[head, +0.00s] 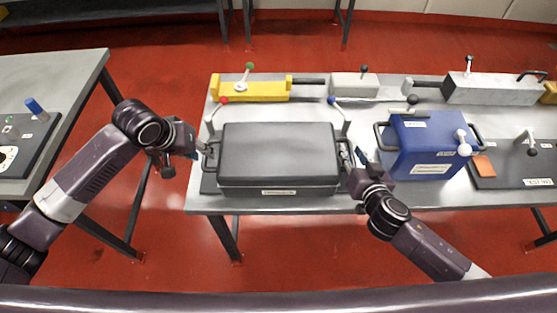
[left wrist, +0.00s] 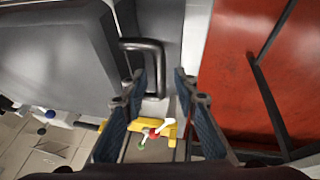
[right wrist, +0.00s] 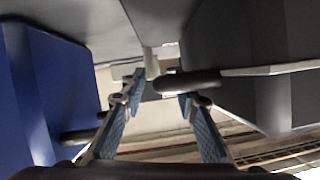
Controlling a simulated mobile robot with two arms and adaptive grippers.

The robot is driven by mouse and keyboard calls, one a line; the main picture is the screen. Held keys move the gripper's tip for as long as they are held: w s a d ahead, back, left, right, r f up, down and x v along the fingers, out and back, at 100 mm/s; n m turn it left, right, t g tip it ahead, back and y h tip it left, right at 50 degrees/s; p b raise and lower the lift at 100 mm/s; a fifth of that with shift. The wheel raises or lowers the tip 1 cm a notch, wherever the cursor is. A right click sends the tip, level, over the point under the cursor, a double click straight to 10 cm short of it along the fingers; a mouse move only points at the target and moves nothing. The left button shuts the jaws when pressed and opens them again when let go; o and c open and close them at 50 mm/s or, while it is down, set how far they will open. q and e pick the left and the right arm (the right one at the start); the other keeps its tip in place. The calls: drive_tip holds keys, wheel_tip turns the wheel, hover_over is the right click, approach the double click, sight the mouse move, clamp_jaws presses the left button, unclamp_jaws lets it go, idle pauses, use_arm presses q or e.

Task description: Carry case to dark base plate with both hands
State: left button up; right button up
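The dark grey case (head: 278,150) sits on the metal bench, with a dark plate (head: 208,183) showing at its lower edge. My left gripper (head: 200,150) is at the case's left handle (head: 212,149). In the left wrist view its fingers (left wrist: 160,80) are open, with the handle bar (left wrist: 158,62) between them. My right gripper (head: 352,163) is at the right handle. In the right wrist view its fingers (right wrist: 162,88) are open, and the handle bar (right wrist: 188,82) reaches between the tips. Another dark plate (head: 507,172) lies at the bench's right side.
A blue case (head: 425,143) stands close right of my right gripper. A red-knobbed lever (head: 224,101) and a blue-knobbed lever (head: 332,100) stand behind the grey case. Yellow (head: 250,92) and grey blocks line the back. A second table (head: 75,75) is at left.

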drive_tip(key=shift+s, duration=0.2)
use_arm(q)
drive_tip(key=v, duration=0.9)
use_arm(e)
drive_tip(key=v, duration=1.1)
drive_tip(key=shift+s+r, duration=0.2)
drive_tip(key=shift+s, duration=0.1)
use_arm(q)
drive_tip(key=shift+s, duration=0.15)
